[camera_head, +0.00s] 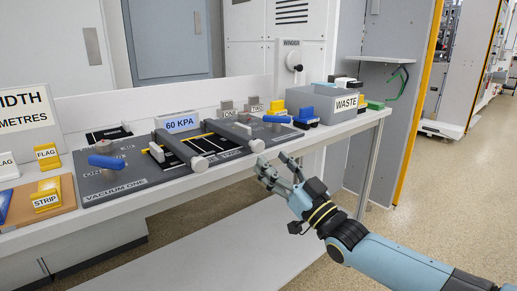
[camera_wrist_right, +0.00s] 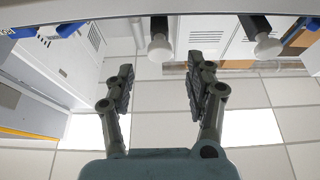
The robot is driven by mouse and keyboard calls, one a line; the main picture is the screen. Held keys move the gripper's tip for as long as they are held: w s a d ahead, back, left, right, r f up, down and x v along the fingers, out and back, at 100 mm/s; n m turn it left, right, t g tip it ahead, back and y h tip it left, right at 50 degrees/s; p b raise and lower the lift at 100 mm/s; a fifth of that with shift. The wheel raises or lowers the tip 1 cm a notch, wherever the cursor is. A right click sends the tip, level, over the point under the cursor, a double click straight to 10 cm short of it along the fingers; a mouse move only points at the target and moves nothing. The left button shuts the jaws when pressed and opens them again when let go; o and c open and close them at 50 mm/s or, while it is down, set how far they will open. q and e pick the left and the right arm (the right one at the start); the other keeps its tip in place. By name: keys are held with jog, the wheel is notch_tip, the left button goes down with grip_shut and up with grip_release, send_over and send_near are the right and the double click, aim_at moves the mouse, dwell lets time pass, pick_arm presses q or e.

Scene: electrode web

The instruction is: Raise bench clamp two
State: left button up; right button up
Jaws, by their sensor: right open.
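Two grey clamp bars lie across the dark bench plate. The right bar (camera_head: 232,134), in line with the TWO tag (camera_head: 256,107), ends in a pale round knob (camera_head: 257,146) at the front edge. The left bar (camera_head: 179,150) ends in a similar knob (camera_head: 198,165). My right gripper (camera_head: 274,163) is open and empty, just in front of and right of the right knob, apart from it. In the right wrist view, a pale knob (camera_wrist_right: 160,48) shows beyond and between my open fingertips (camera_wrist_right: 160,72). My left gripper is not in view.
A blue handle (camera_head: 277,119) stands right of the bars, and another blue handle (camera_head: 108,162) is at the left. A grey WASTE box (camera_head: 318,108) sits at the bench's right end. The floor (camera_head: 440,170) at the right is clear.

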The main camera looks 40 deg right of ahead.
aim_at(260, 149)
jog(key=x, duration=0.6)
jog(key=shift+w, duration=0.3)
jog(key=shift+c, duration=0.4)
grip_shut()
